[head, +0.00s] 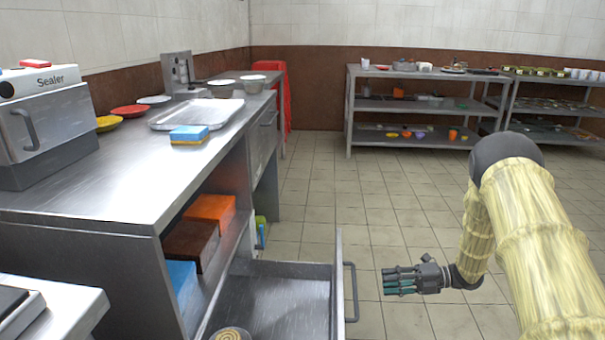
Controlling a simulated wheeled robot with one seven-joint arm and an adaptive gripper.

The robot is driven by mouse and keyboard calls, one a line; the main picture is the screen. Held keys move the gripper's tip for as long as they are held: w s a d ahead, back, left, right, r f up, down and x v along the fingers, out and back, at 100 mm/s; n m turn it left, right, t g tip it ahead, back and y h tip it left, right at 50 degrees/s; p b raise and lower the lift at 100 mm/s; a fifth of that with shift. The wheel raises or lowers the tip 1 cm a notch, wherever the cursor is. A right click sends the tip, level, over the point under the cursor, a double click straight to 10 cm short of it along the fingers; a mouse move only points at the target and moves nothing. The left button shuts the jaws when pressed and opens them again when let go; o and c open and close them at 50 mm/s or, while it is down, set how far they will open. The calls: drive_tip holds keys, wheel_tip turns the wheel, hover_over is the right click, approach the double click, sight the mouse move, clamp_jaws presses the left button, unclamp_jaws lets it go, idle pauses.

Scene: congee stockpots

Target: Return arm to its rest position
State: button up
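My gripper (386,281) is at the end of my arm (525,230), which comes in from the right with a pale yellow, ribbed cover. Its dark fingers with teal pads point left. A gap shows between the fingertips and the handle (354,292) of the pulled-out metal drawer (285,272). I see nothing held, but I cannot tell how far apart the fingers are.
The drawer stands open below the steel counter (120,180), with a round patterned item (231,334) inside. A sealer (45,125), plates and a metal tray (197,114) are on the counter. Shelves (425,105) stand at the back. Tiled floor is clear in the middle.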

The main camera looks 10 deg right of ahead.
drive_tip(key=s+a+f+m+t+h, duration=0.3)
drive_tip(key=s+a+f+m+h, duration=0.15)
drive_tip(key=f+m, duration=0.5)
drive_tip(key=s+a+f+m+t+h, duration=0.2)
drive_tip(key=s+a+f+m+h, duration=0.3)
drive_tip(key=f+m, duration=0.4)
drive_tip(key=s+a+f+m+g+h, duration=0.1)
drive_tip(key=s+f+m+g+h, duration=0.4)
drive_tip(key=s, duration=1.3)
drive_tip(key=s+a+r+m+g+h, duration=0.15)
drive_tip(key=s+m+g, duration=0.25)
drive_tip(key=s+m, duration=1)
drive_tip(key=s+r+n+p, duration=0.3)
drive_tip(key=r+n+p, duration=0.1)
drive_tip(key=r+p, duration=3.2)
drive_tip(key=shift+d+y, duration=0.3)
drive_tip(key=shift+w+a+f, duration=0.1)
